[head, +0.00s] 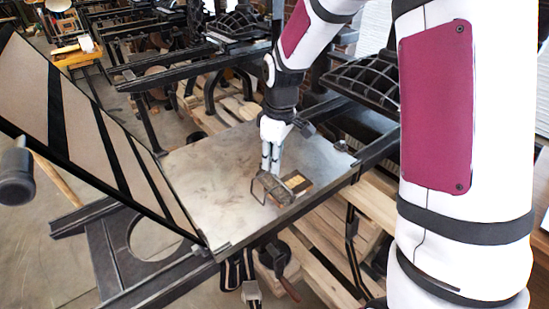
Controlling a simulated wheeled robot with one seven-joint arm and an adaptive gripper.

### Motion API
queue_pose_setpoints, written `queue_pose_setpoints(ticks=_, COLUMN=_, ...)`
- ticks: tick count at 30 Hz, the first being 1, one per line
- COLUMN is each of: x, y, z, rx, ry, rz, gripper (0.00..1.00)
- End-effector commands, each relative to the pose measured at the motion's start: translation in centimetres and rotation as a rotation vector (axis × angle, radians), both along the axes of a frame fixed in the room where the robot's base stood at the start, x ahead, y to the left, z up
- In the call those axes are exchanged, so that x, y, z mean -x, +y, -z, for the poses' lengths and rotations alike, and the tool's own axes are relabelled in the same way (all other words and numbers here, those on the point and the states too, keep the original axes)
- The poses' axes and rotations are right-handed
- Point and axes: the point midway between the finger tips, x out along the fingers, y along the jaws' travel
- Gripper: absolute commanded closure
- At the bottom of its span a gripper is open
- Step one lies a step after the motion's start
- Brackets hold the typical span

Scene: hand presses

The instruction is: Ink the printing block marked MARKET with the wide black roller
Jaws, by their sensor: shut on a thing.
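My gripper (270,163) points down over the grey metal press bed (205,168), near its front right edge. It is shut on a dark, framed tool that looks like the roller (270,188); its handle is mostly hidden by the fingers. A small block with a yellowish-tan face (297,181) sits on the bed right beside the roller. It looks like a printing block, but no lettering can be read. I cannot tell whether the roller touches it or whether its surface is inked.
A striped hinged panel (90,125) stands tilted at the bed's left edge. Dark tools (250,292) show below the front edge. Other presses (235,25) and wooden pallets (365,200) lie behind and to the right. The left of the bed is clear.

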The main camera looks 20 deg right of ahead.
Motion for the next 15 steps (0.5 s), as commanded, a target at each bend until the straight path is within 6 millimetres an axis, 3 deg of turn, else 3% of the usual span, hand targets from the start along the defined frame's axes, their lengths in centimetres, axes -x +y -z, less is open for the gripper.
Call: queue_pose_setpoints(ticks=15, x=-0.02, y=0.00, z=0.55, rx=0.000, ry=0.000, rz=0.000, gripper=1.00)
